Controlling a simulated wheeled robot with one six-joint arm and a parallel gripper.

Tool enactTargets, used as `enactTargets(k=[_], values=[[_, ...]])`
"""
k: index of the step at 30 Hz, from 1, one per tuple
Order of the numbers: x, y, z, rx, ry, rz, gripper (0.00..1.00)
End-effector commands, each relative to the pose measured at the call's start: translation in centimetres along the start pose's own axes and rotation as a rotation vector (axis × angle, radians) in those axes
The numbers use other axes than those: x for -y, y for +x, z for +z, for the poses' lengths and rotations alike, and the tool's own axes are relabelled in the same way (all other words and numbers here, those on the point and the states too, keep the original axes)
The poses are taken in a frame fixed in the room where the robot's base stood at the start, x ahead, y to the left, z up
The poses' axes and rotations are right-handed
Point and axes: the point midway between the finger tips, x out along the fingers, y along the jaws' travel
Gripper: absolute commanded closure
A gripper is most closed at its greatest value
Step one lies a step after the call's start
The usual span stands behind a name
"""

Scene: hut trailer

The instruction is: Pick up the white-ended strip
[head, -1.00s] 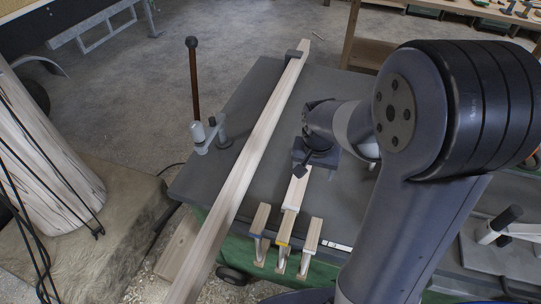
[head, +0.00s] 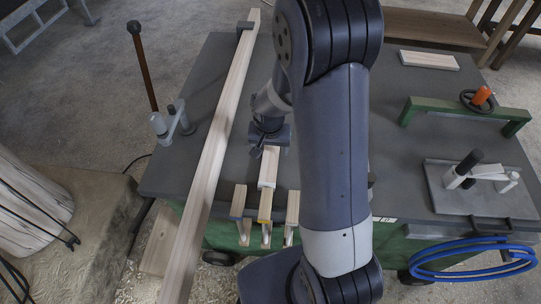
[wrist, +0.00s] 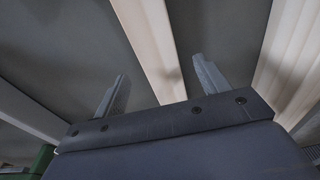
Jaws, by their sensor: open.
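The white-ended strip (head: 268,168), pale wood with a whitish near end, lies on the grey bench top just behind the yellow-ended strip (head: 265,205). My gripper (head: 265,148) is low over its far part in the head view, which hides that end. In the wrist view my gripper (wrist: 160,70) is open, and a pale strip (wrist: 150,40) runs between its two spread fingers. The fingers look apart from it. A blue-ended strip (head: 238,202) and a third strip (head: 292,207) with a pale end stand either side of the yellow-ended one.
A long wooden beam (head: 213,150) crosses the bench to the left, near a clamp (head: 172,125). On the right are a green bar (head: 455,108), a toggle clamp (head: 475,180), a board (head: 428,60) and a blue hose coil (head: 470,260). The bench middle is hidden behind my arm.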

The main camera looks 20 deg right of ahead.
Motion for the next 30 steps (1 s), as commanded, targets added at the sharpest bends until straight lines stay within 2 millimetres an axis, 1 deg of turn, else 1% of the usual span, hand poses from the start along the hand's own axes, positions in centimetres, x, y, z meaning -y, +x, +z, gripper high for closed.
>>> enactTargets(k=[6, 9, 18, 30], values=[[-0.1, 2.6, 0.0, 0.003, 0.001, 0.002, 0.29], [0.0, 3.2, 0.0, 0.001, 0.001, 0.0, 0.29], [0.0, 3.5, 0.0, 0.0, 0.0, -0.001, 0.29], [0.0, 3.5, 0.0, 0.0, 0.0, 0.0, 0.62]])
